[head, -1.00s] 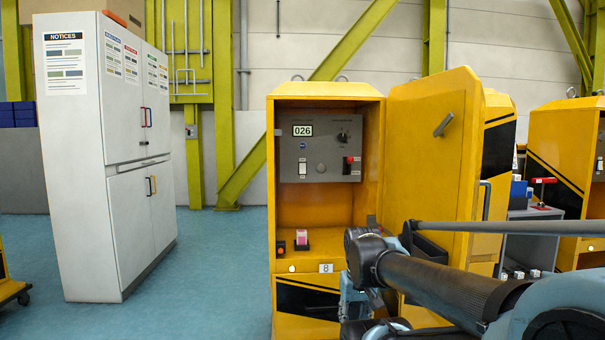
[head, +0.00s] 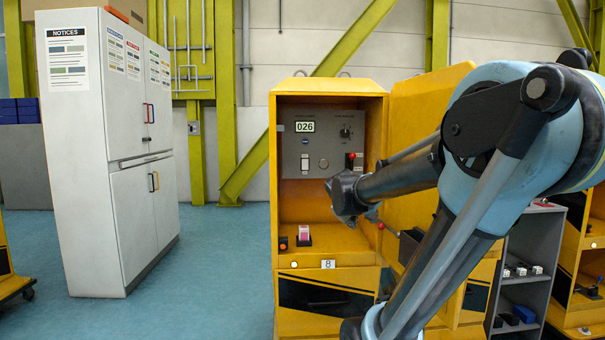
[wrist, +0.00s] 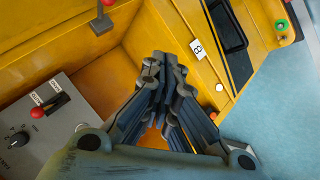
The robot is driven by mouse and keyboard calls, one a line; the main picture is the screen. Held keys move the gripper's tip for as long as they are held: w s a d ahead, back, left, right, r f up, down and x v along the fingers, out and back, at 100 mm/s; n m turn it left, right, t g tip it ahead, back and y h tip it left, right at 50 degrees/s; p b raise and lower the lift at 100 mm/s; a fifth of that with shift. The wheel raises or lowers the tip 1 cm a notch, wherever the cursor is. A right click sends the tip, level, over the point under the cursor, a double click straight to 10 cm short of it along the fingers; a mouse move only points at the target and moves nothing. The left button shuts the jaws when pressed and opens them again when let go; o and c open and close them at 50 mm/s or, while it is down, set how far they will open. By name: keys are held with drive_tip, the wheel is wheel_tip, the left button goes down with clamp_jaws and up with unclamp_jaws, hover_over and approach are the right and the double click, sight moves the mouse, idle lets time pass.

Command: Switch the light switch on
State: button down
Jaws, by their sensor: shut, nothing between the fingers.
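The light switch (head: 305,163) appears to be the small white rocker on the grey control panel (head: 290,150) inside the open yellow cabinet. Its on or off position is too small to tell. It does not show in the wrist view, where part of the panel (wrist: 60,90) is at lower left. My gripper (wrist: 165,62) is shut and empty, with its fingers together over the lower part of the cabinet. In the head view the end of my arm is below and right of the switch, apart from it, and the fingers are hardly visible.
The panel also has a 026 display (head: 304,126), a rotary dial (head: 346,131) and a red-topped lever (head: 351,157). A small block with a red-pink top (head: 304,235) stands on the cabinet floor. The open door (head: 412,110) is on the right, partly behind my arm.

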sight(302, 169)
drive_tip(key=w+a+r+n+t+y, duration=0.1)
drive_tip(key=w+a+r+n+t, duration=0.1)
drive_tip(key=w, duration=0.6)
drive_tip(key=w+a+r+n+t+y, duration=0.1)
drive_tip(key=w+a+r+n+t, duration=0.1)
drive_tip(key=w+a+r+n, duration=0.3)
drive_tip(key=w+a+r+n+t+y, duration=0.1)
drive_tip(key=w+a+r+n+t, duration=0.2)
drive_tip(key=w+a+r, duration=0.4)
drive_tip(key=w+n, duration=0.1)
drive_tip(key=w, duration=0.3)
drive_tip(key=shift+w+r+y, duration=0.15)
drive_tip(key=shift+w+y, duration=0.1)
drive_tip(key=shift+y, duration=0.05)
drive_tip(key=shift+w+d, duration=0.1)
drive_tip(key=w, duration=0.4)
drive_tip(key=w+f, duration=0.1)
drive_tip(key=w, duration=0.4)
drive_tip(key=w+f, duration=0.1)
drive_tip(key=w, duration=0.3)
drive_tip(key=shift+w, duration=0.35)
